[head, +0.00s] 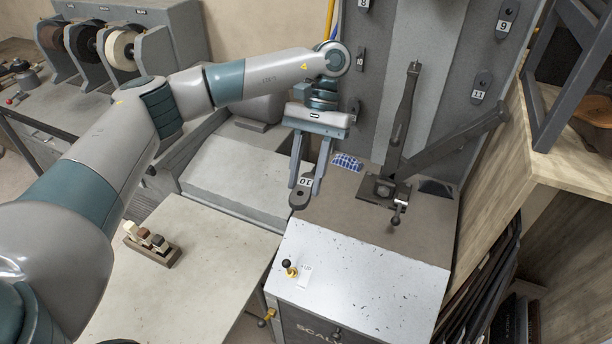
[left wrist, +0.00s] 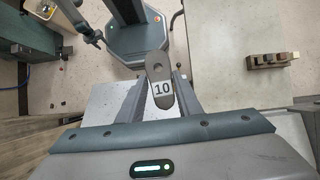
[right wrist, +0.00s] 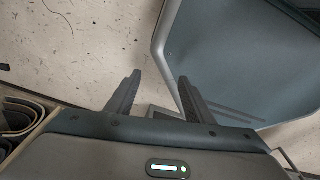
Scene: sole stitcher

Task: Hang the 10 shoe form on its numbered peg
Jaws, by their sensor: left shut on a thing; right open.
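The shoe form (head: 301,194) is a dark grey sole-shaped piece with a white label reading 10 and a hole at one end. My left gripper (head: 304,188) is shut on it and holds it in the air above the bench. The form (left wrist: 160,88) also shows between the fingers in the left wrist view, its label upright there. The peg labelled 10 (head: 360,57) is on the grey back panel, above and right of my left gripper. My right gripper (right wrist: 154,80) is open and empty in the right wrist view, above the floor.
Pegs labelled 9 (head: 503,27) and 11 (head: 478,95) are farther right on the panel. A dark lever machine (head: 386,187) stands on the bench in front of the panel. A white-topped cabinet (head: 370,275) is nearer. A small brush rack (head: 150,245) sits on the left table.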

